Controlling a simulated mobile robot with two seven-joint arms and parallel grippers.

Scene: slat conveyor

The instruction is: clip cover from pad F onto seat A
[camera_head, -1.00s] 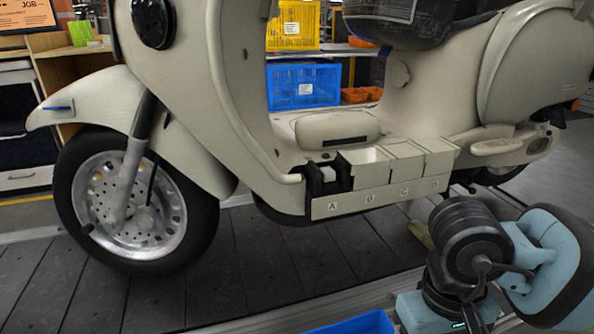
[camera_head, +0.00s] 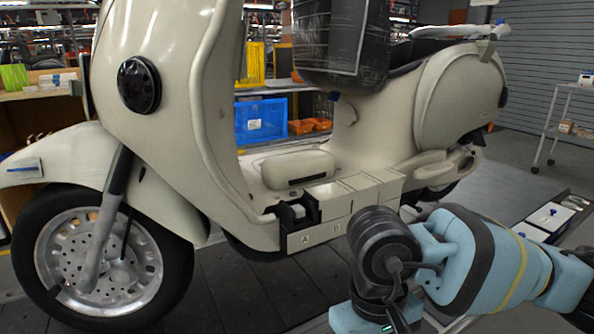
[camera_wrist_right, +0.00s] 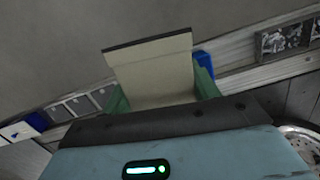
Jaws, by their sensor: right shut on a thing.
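Seat A (camera_head: 291,213) is a dark open recess at the left end of the step-through box row on the cream scooter. The label A is on the front strip below it. The positions to its right carry cream covers (camera_head: 330,200). My right gripper (camera_wrist_right: 160,88) is shut on a cream, angled cover (camera_wrist_right: 150,66), held between green fingers in the right wrist view. In the head view my right arm is in front of the row's right part, and its fingers and the cover are out of sight. Pad F cannot be made out. My left gripper is not in view.
The scooter's front wheel (camera_head: 105,262) stands on the dark slat conveyor (camera_head: 225,290). A blue crate (camera_head: 260,120) and orange bins (camera_head: 308,126) are on a shelf behind. A white trolley (camera_head: 560,120) stands at the right. The floor left of my arm is clear.

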